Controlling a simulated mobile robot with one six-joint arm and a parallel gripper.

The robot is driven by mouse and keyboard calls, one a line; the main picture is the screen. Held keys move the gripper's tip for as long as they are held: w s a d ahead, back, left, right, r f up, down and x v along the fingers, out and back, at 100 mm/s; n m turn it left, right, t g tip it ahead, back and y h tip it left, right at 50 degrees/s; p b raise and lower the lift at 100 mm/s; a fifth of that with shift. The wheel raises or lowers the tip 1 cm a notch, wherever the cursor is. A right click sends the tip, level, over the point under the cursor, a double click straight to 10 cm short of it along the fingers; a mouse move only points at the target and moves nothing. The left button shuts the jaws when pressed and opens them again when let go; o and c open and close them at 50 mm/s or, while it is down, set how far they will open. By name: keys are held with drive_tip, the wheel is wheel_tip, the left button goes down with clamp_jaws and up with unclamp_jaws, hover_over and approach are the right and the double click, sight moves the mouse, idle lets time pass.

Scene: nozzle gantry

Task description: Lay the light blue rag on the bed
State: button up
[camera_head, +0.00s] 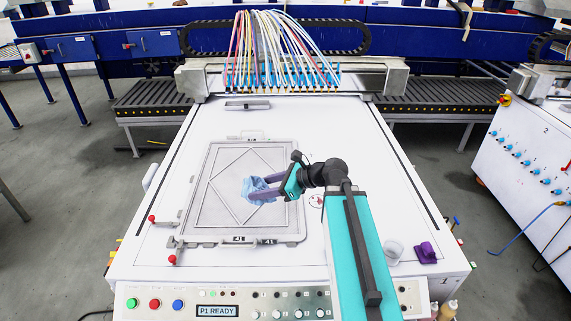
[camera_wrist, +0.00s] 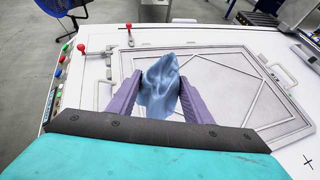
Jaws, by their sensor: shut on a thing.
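The light blue rag (camera_head: 256,187) is a crumpled cloth held between the purple fingers of my gripper (camera_head: 262,188). In the wrist view the rag (camera_wrist: 160,85) bunches up between the two fingertips of my gripper (camera_wrist: 158,88). My gripper is shut on it. The rag is over the grey framed panel with a diamond pattern (camera_head: 215,215) that lies on the white bed (camera_head: 340,135). I cannot tell whether the rag touches the panel. The panel also shows in the wrist view (camera_wrist: 225,75), partly hidden by my gripper and the rag.
Red-knobbed clamps (camera_head: 172,259) stand at the panel's front left. A white cup (camera_head: 394,251) and a purple object (camera_head: 427,252) sit at the bed's front right. A gantry with many hoses (camera_head: 275,60) spans the back. The bed behind the panel is mostly clear.

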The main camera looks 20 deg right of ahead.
drive_tip(key=shift+w+d+f, duration=0.1)
drive_tip(key=shift+w+d, duration=0.05)
drive_tip(key=shift+d, duration=0.4)
drive_tip(key=d+f+m+t+h+b, duration=0.1)
drive_tip(key=d+m+b, duration=0.15)
drive_tip(key=d, duration=2.05)
drive_tip(key=s+d+b, duration=0.1)
drive_tip(key=s+d, duration=0.3)
drive_tip(key=d, duration=0.4)
drive_tip(key=s+d+t+h+b, duration=0.1)
drive_tip(key=s+d, duration=0.3)
drive_tip(key=d, duration=0.3)
drive_tip(key=s+d+b, duration=0.1)
drive_tip(key=s+d, duration=0.3)
drive_tip(key=d, duration=0.4)
drive_tip(key=shift+d+f+m, duration=0.25)
drive_tip(key=shift+d+m, duration=0.05)
drive_tip(key=shift+m, duration=0.05)
